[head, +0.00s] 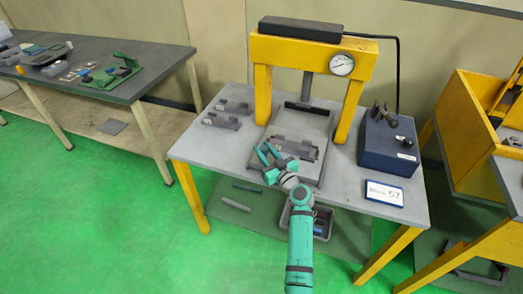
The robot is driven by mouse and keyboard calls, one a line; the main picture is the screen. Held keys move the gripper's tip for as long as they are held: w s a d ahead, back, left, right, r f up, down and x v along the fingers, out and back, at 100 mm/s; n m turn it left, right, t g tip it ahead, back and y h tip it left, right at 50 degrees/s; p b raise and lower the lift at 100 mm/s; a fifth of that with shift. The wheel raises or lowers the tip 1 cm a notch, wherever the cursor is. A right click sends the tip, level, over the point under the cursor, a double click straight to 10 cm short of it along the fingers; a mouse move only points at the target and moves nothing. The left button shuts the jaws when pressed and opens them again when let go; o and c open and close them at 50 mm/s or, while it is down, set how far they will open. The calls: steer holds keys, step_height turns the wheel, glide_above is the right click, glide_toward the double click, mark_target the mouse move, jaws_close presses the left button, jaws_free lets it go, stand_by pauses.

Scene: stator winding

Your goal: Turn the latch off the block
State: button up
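My gripper (267,154) is teal and hangs over the front of the press table, at the left front of a grey plate (312,122). Its two fingers look spread apart with nothing between them. A grey block-like fixture (308,152) lies on this plate, just right of and behind my gripper. My gripper and wrist hide part of its left end. The latch is too small to make out for sure. I cannot tell whether my fingers touch the fixture.
A yellow press (262,92) with a round gauge (341,64) stands over the plate. A dark blue box (386,140) with a lever and a number sign (384,193) are at right. Grey brackets (222,121) lie at left. A bin (322,224) sits below the tabletop.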

steer(key=o, duration=0.3)
steer(key=v, duration=1)
steer(key=shift+s+d, duration=0.25)
steer(key=shift+s, duration=0.1)
